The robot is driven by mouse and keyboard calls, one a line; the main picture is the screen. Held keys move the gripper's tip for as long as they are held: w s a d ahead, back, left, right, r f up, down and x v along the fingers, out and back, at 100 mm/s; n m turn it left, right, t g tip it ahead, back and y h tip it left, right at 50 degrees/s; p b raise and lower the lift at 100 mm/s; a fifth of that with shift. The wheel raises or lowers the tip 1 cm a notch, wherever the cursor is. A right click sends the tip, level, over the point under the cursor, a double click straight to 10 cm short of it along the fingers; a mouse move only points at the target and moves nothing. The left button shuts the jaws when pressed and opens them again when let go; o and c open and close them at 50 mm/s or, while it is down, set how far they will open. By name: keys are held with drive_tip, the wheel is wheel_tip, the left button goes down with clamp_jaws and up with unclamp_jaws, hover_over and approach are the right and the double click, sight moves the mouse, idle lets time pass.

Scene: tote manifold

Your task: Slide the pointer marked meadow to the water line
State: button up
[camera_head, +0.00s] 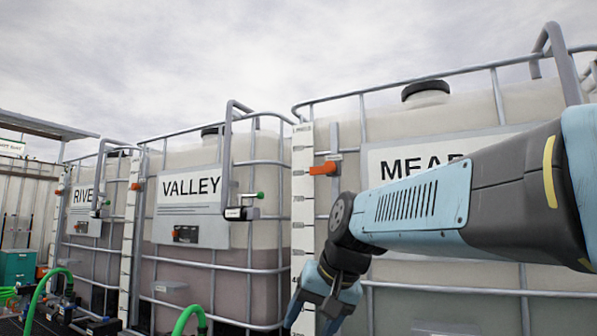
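The tote with the partly covered label reading "MEAD" (410,165) stands at the right. Its orange pointer (323,168) sits high beside the white marked scale (302,215), on the tote's left edge. The tote looks pale above and greyer-green lower down; my arm hides much of the area where the tones meet, so the exact water line is hard to tell. My gripper (309,327) points down in front of the lower scale, well below the pointer and apart from it. Its fingers look spread with nothing between them; the tips are near the bottom picture edge.
The VALLEY tote (192,187) and RIVER tote (84,195) stand to the left, each with an orange pointer. Metal cage bars (440,291) surround the totes. A bent pipe (232,150) stands between VALLEY and the right tote. Green hoses (188,318) rise at lower left.

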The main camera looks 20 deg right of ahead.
drive_tip(key=w+d+r+m+t+y, duration=0.1)
drive_tip(key=w+d+r+m, duration=0.15)
drive_tip(key=r, duration=0.25)
drive_tip(key=w+d+r+m+t, duration=0.1)
drive_tip(key=w+d+r, duration=0.1)
drive_tip(key=w+r, duration=0.25)
drive_tip(key=m+t+y, duration=0.1)
drive_tip(key=m+t, duration=0.5)
approach(326, 170)
drive_tip(key=x, duration=0.7)
drive_tip(key=d+x, duration=0.1)
drive_tip(key=x, duration=0.3)
drive_tip(key=shift+w+r, duration=0.35)
drive_tip(key=shift+w, duration=0.05)
drive_tip(key=shift+c, duration=0.2)
